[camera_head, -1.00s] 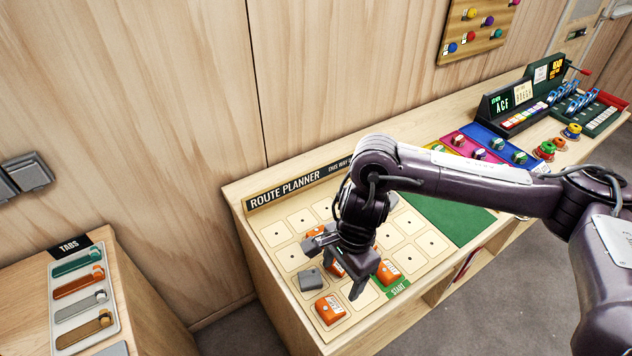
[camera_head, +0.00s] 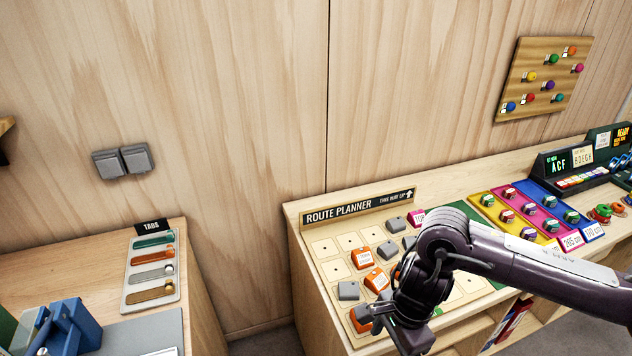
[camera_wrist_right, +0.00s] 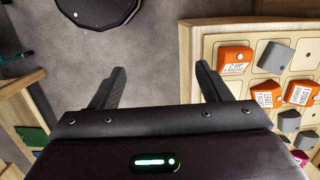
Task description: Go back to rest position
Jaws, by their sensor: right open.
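My right gripper (camera_head: 388,326) is at the front left of the Route Planner board (camera_head: 322,247), in front of an orange block (camera_head: 358,320). In the right wrist view my right gripper (camera_wrist_right: 160,86) has its two fingers wide apart with nothing between them; grey floor shows behind the gap. The board's edge lies to the right of the fingers there, with an orange block (camera_wrist_right: 235,60) near its corner. My right arm crosses the board from the right and hides part of it. My left gripper is not in view.
More orange blocks (camera_head: 362,258) and grey blocks (camera_head: 348,290) stand on the board. Coloured panels (camera_head: 535,205) are to its right. A side table with a tabs tray (camera_head: 128,297) and a blue device (camera_head: 68,328) is at the left.

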